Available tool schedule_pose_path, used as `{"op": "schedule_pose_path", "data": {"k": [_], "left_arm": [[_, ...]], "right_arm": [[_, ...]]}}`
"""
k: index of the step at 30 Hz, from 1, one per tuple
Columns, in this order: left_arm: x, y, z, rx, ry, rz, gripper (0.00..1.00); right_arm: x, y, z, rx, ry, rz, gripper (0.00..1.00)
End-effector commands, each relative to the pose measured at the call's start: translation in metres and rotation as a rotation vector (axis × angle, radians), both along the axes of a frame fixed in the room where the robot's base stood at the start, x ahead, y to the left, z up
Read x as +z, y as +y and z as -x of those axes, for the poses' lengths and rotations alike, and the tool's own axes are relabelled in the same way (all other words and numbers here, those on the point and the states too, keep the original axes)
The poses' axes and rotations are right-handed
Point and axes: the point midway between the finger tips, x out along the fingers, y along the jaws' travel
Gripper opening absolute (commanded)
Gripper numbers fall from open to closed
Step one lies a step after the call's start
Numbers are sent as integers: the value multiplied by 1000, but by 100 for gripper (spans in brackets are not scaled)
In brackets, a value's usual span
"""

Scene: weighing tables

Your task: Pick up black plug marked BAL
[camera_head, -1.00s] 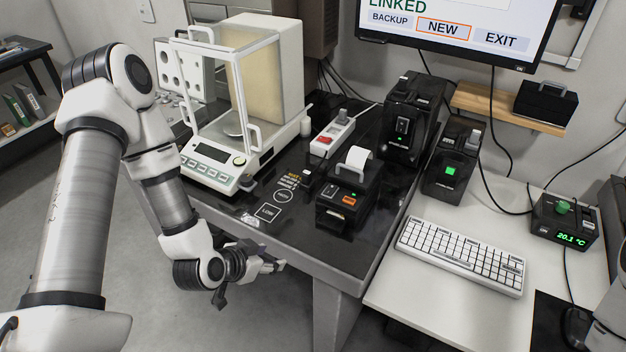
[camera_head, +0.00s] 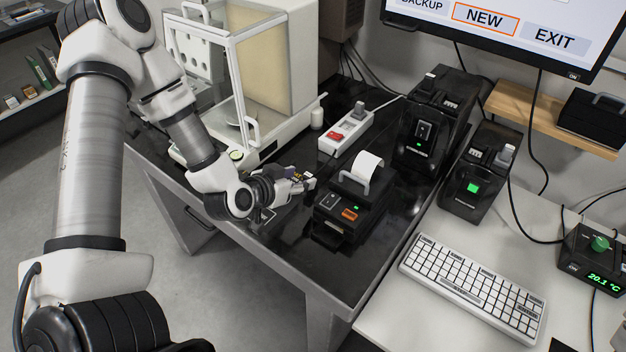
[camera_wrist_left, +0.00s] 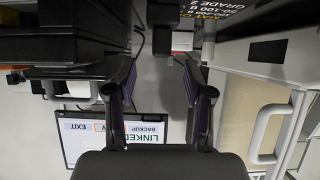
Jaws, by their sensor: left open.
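A small black plug with a pale label (camera_head: 310,182) lies on the black tabletop between the balance and the small printer; its lettering is too small to read. My left gripper (camera_head: 298,187) is low over the table beside it, with the fingers pointing at it. In the left wrist view the two fingers (camera_wrist_left: 161,88) are spread apart with nothing between their pads. A dark block (camera_wrist_left: 163,36) beyond the fingertips seems to be the plug. My right gripper is not in view.
The black printer (camera_head: 348,210) stands close right of my left gripper. The glass-doored balance (camera_head: 246,133) stands behind it. A white power strip (camera_head: 352,128) with a red switch lies beyond. Black devices (camera_head: 428,130) and a keyboard (camera_head: 473,288) are further right.

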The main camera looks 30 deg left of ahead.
Motion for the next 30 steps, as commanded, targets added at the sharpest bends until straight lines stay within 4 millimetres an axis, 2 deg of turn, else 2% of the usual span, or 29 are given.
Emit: {"op": "schedule_pose_path", "data": {"k": [8, 15, 19, 20, 30], "left_arm": [[-23, -2, -39, -3, 0, -4, 52], [-25, -2, -43, 0, 0, 1, 52], [-25, -2, -42, 0, 0, 1, 6], [-25, -2, -42, 0, 0, 1, 0], [-25, -2, -42, 0, 1, 1, 0]], "right_arm": [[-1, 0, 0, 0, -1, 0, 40], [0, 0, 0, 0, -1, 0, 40], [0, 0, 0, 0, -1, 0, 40], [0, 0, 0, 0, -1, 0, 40], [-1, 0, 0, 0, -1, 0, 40]]}}
